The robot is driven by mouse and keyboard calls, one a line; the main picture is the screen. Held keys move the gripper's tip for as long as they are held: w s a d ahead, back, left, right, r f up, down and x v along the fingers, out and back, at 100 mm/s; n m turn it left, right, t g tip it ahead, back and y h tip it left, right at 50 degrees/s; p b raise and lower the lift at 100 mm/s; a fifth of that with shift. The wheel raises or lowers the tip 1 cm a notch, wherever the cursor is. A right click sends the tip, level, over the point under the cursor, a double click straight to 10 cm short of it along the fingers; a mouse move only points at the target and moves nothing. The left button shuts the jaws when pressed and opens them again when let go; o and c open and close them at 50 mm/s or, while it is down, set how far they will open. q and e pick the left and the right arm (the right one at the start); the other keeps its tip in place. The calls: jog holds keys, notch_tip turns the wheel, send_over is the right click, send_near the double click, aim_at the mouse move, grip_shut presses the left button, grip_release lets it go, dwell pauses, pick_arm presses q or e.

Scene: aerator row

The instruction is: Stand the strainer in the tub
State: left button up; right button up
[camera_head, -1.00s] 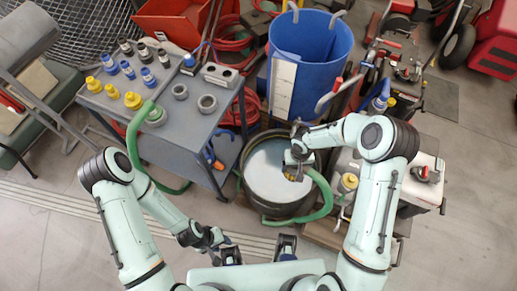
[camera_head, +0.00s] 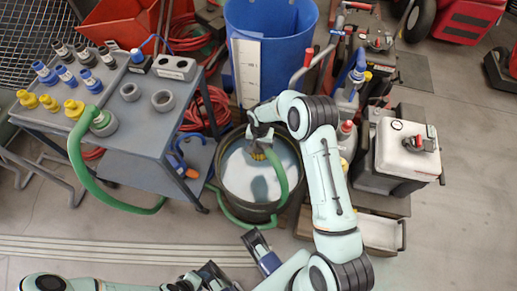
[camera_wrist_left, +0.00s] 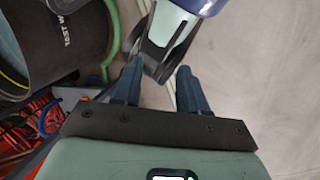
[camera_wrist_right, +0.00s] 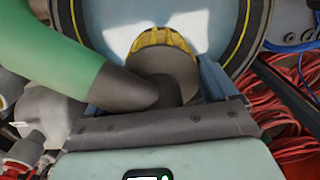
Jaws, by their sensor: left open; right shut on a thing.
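The strainer, a grey fitting with a yellow ring (camera_wrist_right: 160,45), is on the end of a green hose (camera_wrist_right: 45,55). My right gripper (camera_head: 260,135) is shut on it, and its body is partly hidden behind the gripper and hose cuff. In the head view the strainer's yellow part (camera_head: 258,154) is over the back half of the dark round tub (camera_head: 226,205), above pale water. I cannot tell how far it is from the water or bottom. The tub's wall also shows in the left wrist view (camera_wrist_left: 70,45). My left gripper (camera_head: 238,262) is open and empty, in front of the tub.
A grey cart (camera_head: 150,130) with yellow, blue and black fittings stands left. The hose loops from its grey coupling (camera_head: 103,122) round the tub. A blue barrel (camera_head: 285,50) with a white gauge board (camera_head: 246,75) stands behind. A white-topped box (camera_head: 405,150) is right. Front floor is clear.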

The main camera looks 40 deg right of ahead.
jog(key=shift+w+d+f, duration=0.1)
jog(key=shift+d+f, duration=0.15)
jog(key=shift+f, duration=0.15)
pick_arm(q)
jog(key=w+a+f+t+y+b, duration=0.1)
jog(key=w+a+f+t+b, duration=0.25)
jog(key=w+f+b, duration=0.35)
jog(key=s+a+f+n+g+b, duration=0.1)
jog(key=s+a+f+g+b, duration=0.1)
jog(key=s+f+g+b, duration=0.3)
jog(key=s+f, duration=0.4)
jog(key=s, duration=0.1)
jog(key=shift+s+a+n, duration=0.2)
jog(key=shift+a+n, duration=0.1)
jog(key=shift+a, duration=0.1)
pick_arm(e)
notch_tip(320, 180, down, 40)
jog(key=shift+f, duration=0.1)
jog(key=o, duration=1.1)
